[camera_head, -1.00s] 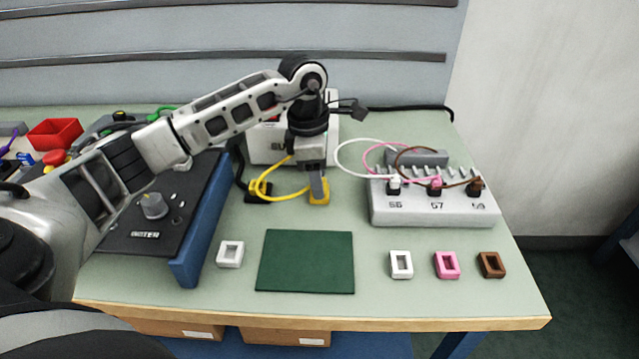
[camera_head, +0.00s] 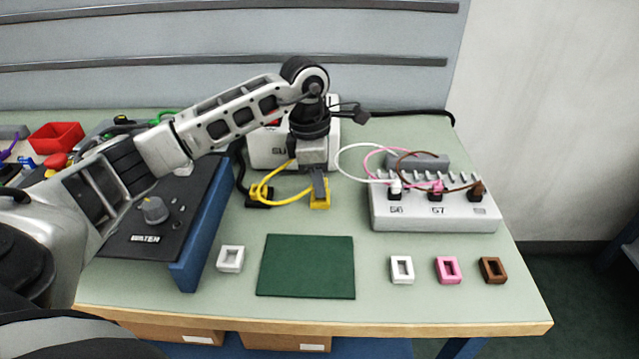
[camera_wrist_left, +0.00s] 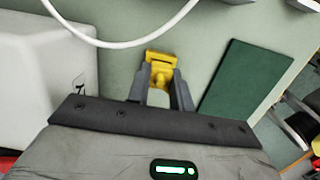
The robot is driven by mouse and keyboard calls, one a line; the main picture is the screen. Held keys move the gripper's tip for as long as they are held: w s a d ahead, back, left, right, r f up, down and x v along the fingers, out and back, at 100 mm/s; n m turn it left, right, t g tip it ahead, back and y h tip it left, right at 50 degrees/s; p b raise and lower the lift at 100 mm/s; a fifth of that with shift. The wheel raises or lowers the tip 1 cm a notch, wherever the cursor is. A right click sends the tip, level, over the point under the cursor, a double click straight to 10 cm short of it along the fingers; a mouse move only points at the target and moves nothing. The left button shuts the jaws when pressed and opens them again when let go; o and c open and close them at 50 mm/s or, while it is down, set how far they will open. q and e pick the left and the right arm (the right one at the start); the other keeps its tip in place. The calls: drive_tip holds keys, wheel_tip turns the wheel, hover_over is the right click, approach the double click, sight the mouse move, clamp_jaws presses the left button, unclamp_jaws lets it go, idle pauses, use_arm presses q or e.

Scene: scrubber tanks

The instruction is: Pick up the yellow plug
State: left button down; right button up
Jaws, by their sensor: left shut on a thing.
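The yellow plug (camera_head: 320,200) is just behind the green mat in the head view, at the end of a yellow cord (camera_head: 270,190). My left gripper (camera_head: 319,183) points down from above and is shut on the plug. In the left wrist view the plug (camera_wrist_left: 160,62) sits between the two grey fingers of the left gripper (camera_wrist_left: 160,80). Whether the plug touches the table is hard to tell. My right gripper is not in view.
A green mat (camera_head: 306,267) lies in front of the plug. A white power strip (camera_head: 430,212) with white, pink and brown plugs stands at the right. A white block (camera_head: 230,259), another white (camera_head: 401,269), a pink (camera_head: 448,269) and a brown block (camera_head: 492,269) lie near the front edge.

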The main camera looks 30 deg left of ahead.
use_arm(q)
drive_tip(key=s+a+r+b, duration=0.2)
drive_tip(key=s+r, duration=1)
drive_tip(key=s, duration=0.2)
drive_tip(key=shift+a+b, duration=0.2)
drive_tip(key=shift+b, duration=0.1)
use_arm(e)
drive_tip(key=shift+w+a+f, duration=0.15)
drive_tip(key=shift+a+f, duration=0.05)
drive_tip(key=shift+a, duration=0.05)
use_arm(q)
drive_tip(key=shift+w, duration=0.1)
